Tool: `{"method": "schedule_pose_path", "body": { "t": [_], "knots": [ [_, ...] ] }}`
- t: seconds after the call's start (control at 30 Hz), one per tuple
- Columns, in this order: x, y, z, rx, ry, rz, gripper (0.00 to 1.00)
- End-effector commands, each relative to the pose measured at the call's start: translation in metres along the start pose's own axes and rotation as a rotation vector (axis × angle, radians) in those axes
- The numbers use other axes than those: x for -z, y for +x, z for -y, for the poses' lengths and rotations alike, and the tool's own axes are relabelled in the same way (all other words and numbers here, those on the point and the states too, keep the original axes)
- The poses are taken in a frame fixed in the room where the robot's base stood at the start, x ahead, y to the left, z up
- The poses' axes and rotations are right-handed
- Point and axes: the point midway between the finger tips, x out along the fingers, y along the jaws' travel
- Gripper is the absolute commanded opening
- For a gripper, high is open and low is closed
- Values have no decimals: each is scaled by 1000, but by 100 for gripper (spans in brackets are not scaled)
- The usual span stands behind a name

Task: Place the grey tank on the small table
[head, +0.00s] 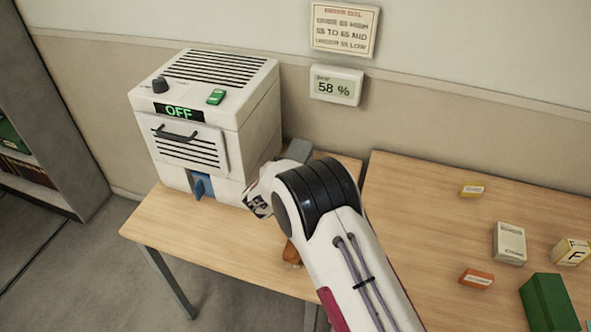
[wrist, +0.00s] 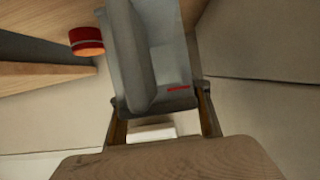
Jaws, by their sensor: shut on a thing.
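The grey tank (wrist: 168,65) fills the upper middle of the wrist view, with a small red mark near its lower edge. My gripper (wrist: 160,98) has a finger on either side of its near end and is shut on it. In the head view a grey part (head: 299,150), apparently the tank, shows just behind my arm; the rest of it and my fingers are hidden. The small table (head: 185,235) is the wooden one at left. I cannot tell whether the tank touches its top.
A white machine (head: 205,115) reading OFF stands on the small table, with a blue part (head: 203,187) in its lower opening. Small boxes and a green box (head: 549,302) are on the right table (head: 410,200). A red round thing (wrist: 86,40) is near the tank.

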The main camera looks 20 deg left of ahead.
Motion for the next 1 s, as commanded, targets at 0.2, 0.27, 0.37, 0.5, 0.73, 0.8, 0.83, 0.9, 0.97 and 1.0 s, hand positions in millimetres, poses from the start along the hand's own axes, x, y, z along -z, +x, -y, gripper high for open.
{"method": "schedule_pose_path", "body": {
  "t": [0.2,0.27,0.37,0.5,0.73,0.8,0.83,0.9,0.97,1.0],
  "knots": [
    [-17,7,0,0,-3,1,23],
    [-23,9,0,-1,-2,2,23],
    [-29,12,0,0,-1,0,23],
    [-33,14,0,0,-1,-1,23],
    [-33,14,0,0,0,0,23],
    [-34,14,0,0,-1,0,23],
    [-34,14,0,0,-1,0,23],
    [-36,15,0,0,-1,0,23],
    [-36,15,0,0,-1,1,57],
    [-36,15,0,0,-1,1,64]
  ]
}}
